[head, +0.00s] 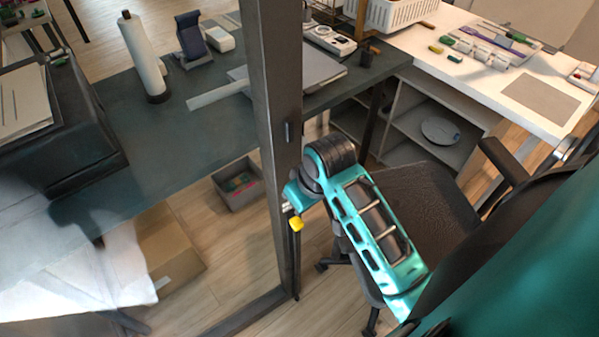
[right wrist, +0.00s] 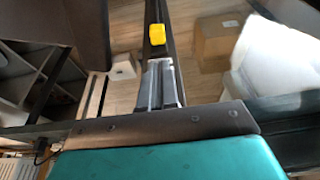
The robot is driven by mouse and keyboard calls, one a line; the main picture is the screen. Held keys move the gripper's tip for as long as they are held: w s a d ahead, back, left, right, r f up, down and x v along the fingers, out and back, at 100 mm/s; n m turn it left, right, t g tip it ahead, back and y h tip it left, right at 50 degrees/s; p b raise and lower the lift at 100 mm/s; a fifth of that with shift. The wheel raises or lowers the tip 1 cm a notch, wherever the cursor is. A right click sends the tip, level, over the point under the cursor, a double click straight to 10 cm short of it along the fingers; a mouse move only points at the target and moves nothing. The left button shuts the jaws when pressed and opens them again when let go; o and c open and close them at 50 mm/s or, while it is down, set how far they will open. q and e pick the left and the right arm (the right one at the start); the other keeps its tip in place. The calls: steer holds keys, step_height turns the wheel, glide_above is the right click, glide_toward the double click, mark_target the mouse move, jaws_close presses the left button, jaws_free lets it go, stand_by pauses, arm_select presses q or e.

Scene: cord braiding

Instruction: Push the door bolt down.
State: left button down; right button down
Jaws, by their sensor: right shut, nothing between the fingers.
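The door bolt shows as a yellow knob (head: 296,224) on a dark vertical door post (head: 279,130) in the head view. The knob also shows in the right wrist view (right wrist: 156,34), beyond my fingertips. My right gripper (head: 288,208) comes in from the right on a teal arm, close to the knob. Its fingers are shut and empty, side by side in the right wrist view (right wrist: 160,75). I cannot tell whether they touch the knob. My left gripper is not in view.
A dark chair (head: 435,205) stands right of the post. A dark desk (head: 200,115) with a paper roll (head: 142,55) lies behind it. A white desk (head: 480,75) is at the back right. A grey bin (head: 238,185) and a cardboard box (head: 168,248) stand on the floor.

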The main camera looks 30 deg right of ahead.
mark_target(297, 223)
steer(key=x, duration=0.5)
steer(key=s+x, duration=0.1)
steer(key=x, duration=0.2)
steer(key=shift+f, duration=0.35)
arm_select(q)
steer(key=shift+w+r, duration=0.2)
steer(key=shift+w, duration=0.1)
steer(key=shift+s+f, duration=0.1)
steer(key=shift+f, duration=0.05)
arm_select(e)
steer(key=shift+w, duration=0.15)
